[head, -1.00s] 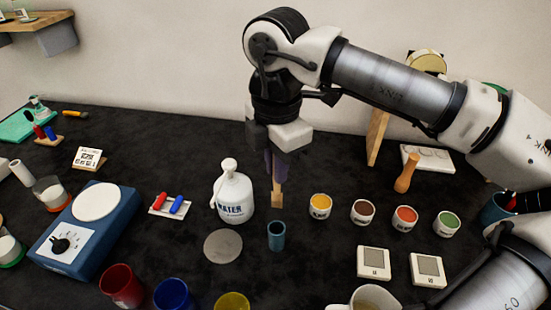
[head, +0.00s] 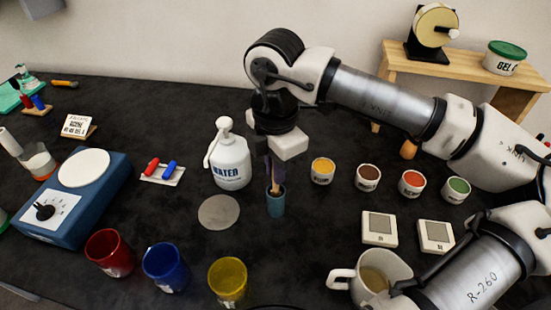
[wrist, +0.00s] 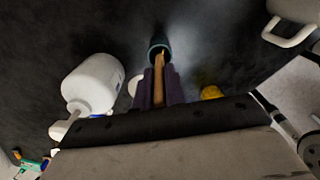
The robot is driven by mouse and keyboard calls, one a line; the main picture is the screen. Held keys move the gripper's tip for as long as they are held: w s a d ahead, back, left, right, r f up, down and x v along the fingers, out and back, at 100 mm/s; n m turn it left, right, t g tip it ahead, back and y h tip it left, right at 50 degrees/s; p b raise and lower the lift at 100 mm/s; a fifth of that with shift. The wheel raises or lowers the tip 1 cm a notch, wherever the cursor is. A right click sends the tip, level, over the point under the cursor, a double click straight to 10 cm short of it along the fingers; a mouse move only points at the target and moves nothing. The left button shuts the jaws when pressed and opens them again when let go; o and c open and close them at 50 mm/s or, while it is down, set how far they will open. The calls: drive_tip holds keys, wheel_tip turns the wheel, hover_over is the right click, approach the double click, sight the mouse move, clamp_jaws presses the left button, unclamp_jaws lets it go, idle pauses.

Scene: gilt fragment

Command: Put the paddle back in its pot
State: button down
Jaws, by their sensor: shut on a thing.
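The paddle (wrist: 159,80) is a thin wooden stick held between the two dark fingers of my gripper (head: 275,178). My gripper is shut on it. The pot is a small teal cylinder (head: 275,204) standing upright on the dark table, right of the grey disc. In the head view the paddle's lower end is at the pot's mouth, and the tip appears to be inside the rim. In the wrist view the paddle reaches to the pot (wrist: 158,46), whose dark opening shows around its end. How deep the tip sits is hidden.
A white water bottle (head: 230,160) stands close left of the pot. Small paint pots, the nearest yellow (head: 322,171), line up to the right. Red, blue and yellow cups (head: 228,281) stand in front, with a white mug (head: 372,277) at front right.

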drive_tip(key=shift+f, duration=0.6)
drive_tip(key=c, duration=1.4)
unclamp_jaws()
drive_tip(key=shift+f+b, duration=0.15)
drive_tip(key=shift+b, duration=0.45)
